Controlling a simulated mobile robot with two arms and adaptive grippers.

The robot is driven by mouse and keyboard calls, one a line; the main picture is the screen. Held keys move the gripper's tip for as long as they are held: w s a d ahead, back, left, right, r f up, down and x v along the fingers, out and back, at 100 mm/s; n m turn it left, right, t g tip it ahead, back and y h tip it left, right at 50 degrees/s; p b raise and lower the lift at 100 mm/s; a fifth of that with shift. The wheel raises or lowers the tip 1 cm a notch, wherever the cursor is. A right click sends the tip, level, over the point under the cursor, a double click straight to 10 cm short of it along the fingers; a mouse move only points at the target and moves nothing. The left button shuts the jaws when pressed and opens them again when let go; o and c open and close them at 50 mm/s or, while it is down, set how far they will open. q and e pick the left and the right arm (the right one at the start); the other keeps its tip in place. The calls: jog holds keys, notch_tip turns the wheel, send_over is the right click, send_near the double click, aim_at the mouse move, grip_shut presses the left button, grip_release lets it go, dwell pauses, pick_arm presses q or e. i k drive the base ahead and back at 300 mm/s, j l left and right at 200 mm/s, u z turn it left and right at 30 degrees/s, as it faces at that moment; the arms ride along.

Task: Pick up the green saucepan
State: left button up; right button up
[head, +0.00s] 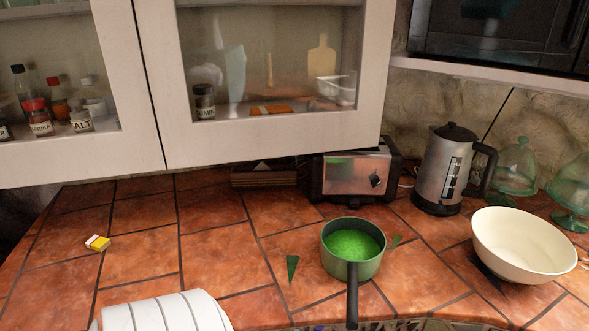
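The green saucepan (338,262) stands upright on the tiled counter, right of centre and near the front edge. Its inside is bright green. Its long dark handle (352,297) points toward me, down to the bottom of the head view.
A toaster (345,175) and kettle (440,172) stand behind the saucepan. A cream bowl (520,255) is to its right. A small green triangular piece (292,267) lies to its left. A small yellow-and-white box (97,243) lies far left. Glass-fronted cabinets (268,147) overhang the back.

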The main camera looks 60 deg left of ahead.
aim_at(352, 248)
jog(key=u, duration=1.35)
jog(key=z, duration=1.85)
jog(key=u, duration=1.85)
